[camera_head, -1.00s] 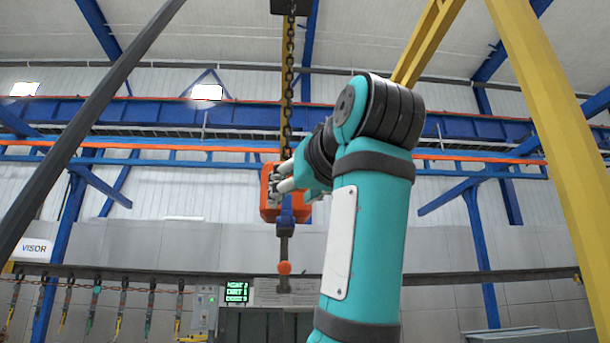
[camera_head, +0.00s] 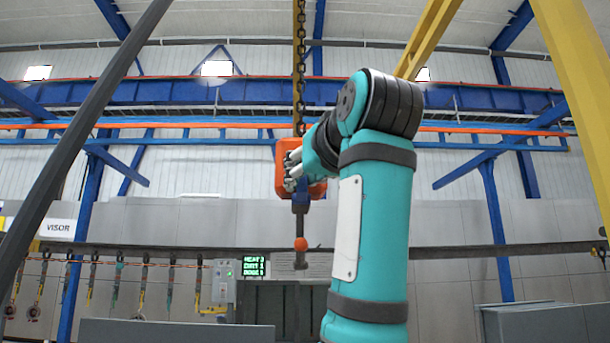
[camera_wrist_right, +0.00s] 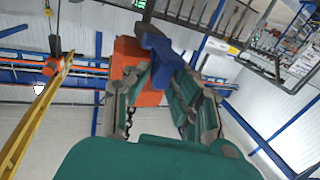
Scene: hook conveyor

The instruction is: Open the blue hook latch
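The orange hook block (camera_head: 282,176) hangs from a chain in the head view; it also shows behind the fingers in the wrist view (camera_wrist_right: 127,52). The blue hook latch (camera_head: 300,196) is under the block, above a grey shank with an orange ball (camera_head: 301,244). In the wrist view the blue latch (camera_wrist_right: 160,52) is at the fingertips. My right gripper (camera_head: 292,168) is at the front of the block; in the wrist view its fingers (camera_wrist_right: 160,85) are apart, with the latch at or just beyond their tips. I cannot tell whether they touch it. My left gripper is out of view.
The chain (camera_head: 300,50) runs up above the block. A dark slanted post (camera_head: 85,125) is at left and a yellow beam (camera_head: 570,90) at right. Hanging slings (camera_head: 115,285), a control box (camera_head: 223,280) and grey cabinets (camera_head: 540,322) stand behind, low down.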

